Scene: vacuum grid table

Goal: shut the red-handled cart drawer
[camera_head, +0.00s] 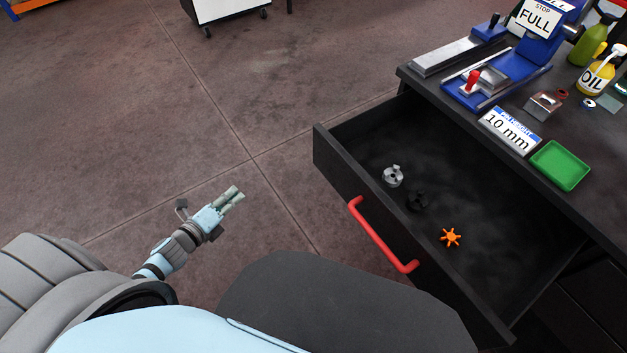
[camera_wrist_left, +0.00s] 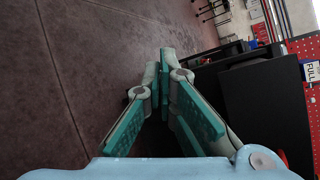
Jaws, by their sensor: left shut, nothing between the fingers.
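The black cart drawer (camera_head: 352,133) stands pulled out from the cart, at the right of the head view. Its red handle (camera_head: 383,236) runs along the drawer's front face. Inside the drawer lie a grey metal part (camera_head: 392,176), a black part (camera_head: 417,201) and an orange star-shaped knob (camera_head: 451,237). My left gripper (camera_head: 237,194) is shut and empty, over the floor to the left of the drawer front and apart from it. The left wrist view also shows the shut left gripper (camera_wrist_left: 166,60), with dark cart surfaces to its right. My right gripper is not in view.
The cart top (camera_head: 440,88) holds a blue vise (camera_head: 500,75), a 10 mm sign (camera_head: 511,131), a green tray (camera_head: 560,165), an oil bottle (camera_head: 595,77) and other items. The floor (camera_head: 120,110) left of the drawer is clear. A white cabinet on wheels (camera_head: 222,8) stands far back.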

